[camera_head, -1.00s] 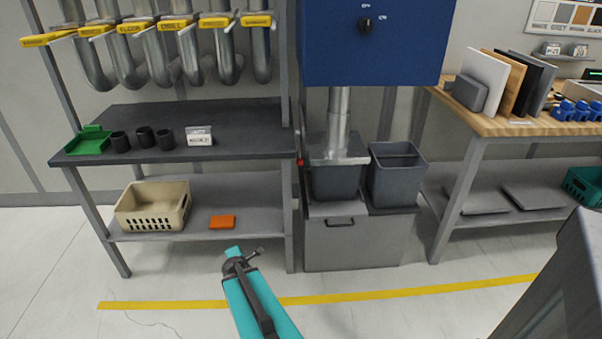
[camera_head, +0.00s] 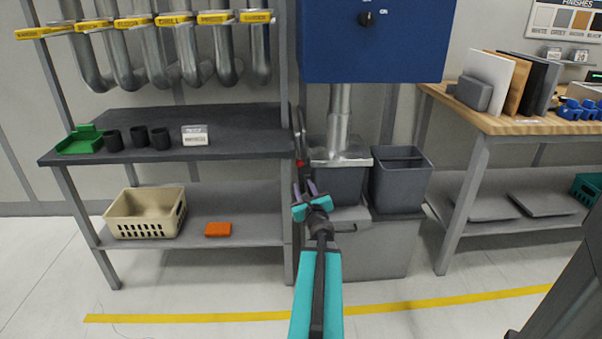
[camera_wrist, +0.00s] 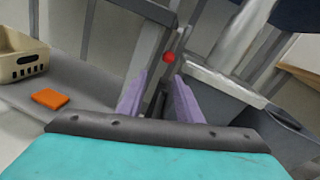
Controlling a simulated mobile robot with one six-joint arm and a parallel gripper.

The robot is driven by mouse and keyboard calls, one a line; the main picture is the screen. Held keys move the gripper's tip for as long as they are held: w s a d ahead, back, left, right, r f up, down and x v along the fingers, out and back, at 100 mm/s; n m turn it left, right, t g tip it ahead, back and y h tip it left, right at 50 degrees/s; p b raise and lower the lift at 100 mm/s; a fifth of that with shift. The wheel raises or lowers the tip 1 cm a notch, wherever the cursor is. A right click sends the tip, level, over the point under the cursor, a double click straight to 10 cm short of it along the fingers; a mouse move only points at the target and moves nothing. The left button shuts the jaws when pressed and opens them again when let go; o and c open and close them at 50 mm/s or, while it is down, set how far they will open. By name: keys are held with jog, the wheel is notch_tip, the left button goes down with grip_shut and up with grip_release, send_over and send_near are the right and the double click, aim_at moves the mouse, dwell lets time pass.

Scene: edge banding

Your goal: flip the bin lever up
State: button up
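The bin lever shows as a small red knob (camera_head: 300,163) beside the shelf's right post, left of the dark bin (camera_head: 338,186) under the metal duct. In the wrist view the red knob (camera_wrist: 169,58) lies just beyond the fingertips, near the middle. My gripper (camera_head: 305,186) is in front of and a little below the knob in the head view. Its two purple fingers stand apart in the wrist view (camera_wrist: 158,88), with nothing clearly held between them. The lever's arm is hard to tell from the grey bars around it.
A shelf unit (camera_head: 240,145) stands left, its post close to my gripper. A second grey bin (camera_head: 400,180) stands right of the first, above a grey cabinet (camera_head: 375,250). A blue box (camera_head: 375,40) hangs above. The floor in front is clear.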

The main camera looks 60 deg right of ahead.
aim_at(300, 164)
jog(key=shift+s+d+r+n+t, duration=0.3)
jog(key=shift+s+d+r+n, duration=0.15)
jog(key=shift+s+r+n, duration=0.35)
jog(key=shift+w+f, duration=0.1)
jog(key=shift+f, duration=0.05)
jog(key=shift+x, duration=6.85)
jog(key=shift+d, duration=0.1)
grip_shut()
